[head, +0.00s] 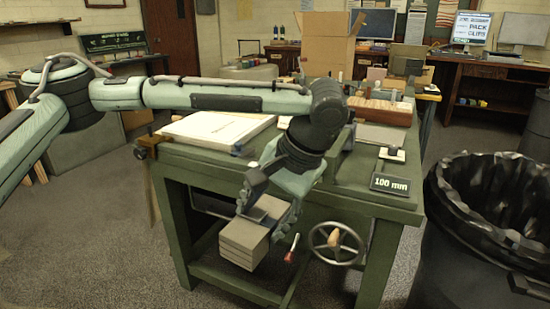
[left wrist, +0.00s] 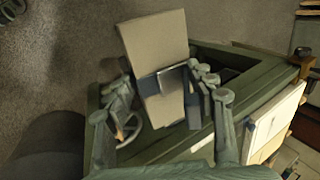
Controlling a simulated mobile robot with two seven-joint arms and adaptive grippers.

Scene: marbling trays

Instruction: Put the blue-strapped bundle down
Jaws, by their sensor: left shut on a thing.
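My left gripper (head: 268,196) is shut on a beige-grey, block-like stack, the bundle (head: 245,243). In the head view the bundle hangs tilted in front of the green bench (head: 345,195), below its top edge. The left wrist view shows the bundle (left wrist: 158,40) between the fingers of the left gripper (left wrist: 165,90), with a dark blue strap (left wrist: 172,79) around its middle. Part of the bundle is hidden behind the fingers. My right gripper is in neither view.
A white board (head: 215,130) lies on the bench top at left. A handwheel (head: 335,243) and a red-tipped lever (head: 291,250) stick out in front. A "100 mm" sign (head: 390,185) stands at the right corner. A black-lined bin (head: 480,225) stands at right.

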